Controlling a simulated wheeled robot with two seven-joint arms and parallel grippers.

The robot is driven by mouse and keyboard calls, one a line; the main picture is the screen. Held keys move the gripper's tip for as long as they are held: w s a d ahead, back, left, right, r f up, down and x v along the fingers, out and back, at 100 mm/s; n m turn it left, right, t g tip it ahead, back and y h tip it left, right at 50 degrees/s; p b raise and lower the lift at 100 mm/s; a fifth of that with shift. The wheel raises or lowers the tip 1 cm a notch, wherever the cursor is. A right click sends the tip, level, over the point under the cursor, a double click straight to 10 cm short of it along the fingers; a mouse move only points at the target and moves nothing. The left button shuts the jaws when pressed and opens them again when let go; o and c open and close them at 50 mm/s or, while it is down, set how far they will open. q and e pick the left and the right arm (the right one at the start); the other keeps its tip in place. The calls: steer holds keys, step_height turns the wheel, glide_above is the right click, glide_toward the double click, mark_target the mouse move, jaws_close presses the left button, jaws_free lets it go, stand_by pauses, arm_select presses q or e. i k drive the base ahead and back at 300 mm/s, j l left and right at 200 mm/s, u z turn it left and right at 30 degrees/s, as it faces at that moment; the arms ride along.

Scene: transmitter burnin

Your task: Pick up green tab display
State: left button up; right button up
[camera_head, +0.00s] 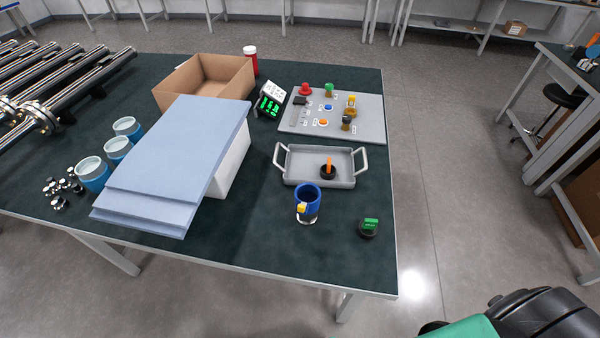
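A green tab on a round black base (369,227) stands near the right front corner of the dark green table. A small black display with glowing green digits (268,105) stands tilted back near the table's middle, beside the cardboard box. A white keypad-like piece (273,91) sits at its top. I cannot tell which of these the task names. Part of my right arm, black and green, shows at the bottom right, off the table. Neither gripper is in view.
A grey tray (292,178) holds an orange-topped knob (328,168). A blue cup-like part (307,203) stands in front. A grey panel (370,112) carries buttons. Blue sheets (170,165) lean over a white block. The cardboard box (203,83) is behind. The right front corner is mostly bare.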

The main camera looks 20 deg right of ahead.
mark_target(368, 229)
steer(key=l+z, duration=0.2)
steer(key=z, duration=0.25)
steer(key=k+l+z, duration=0.1)
steer(key=l+z, duration=0.3)
steer(key=j, duration=0.15)
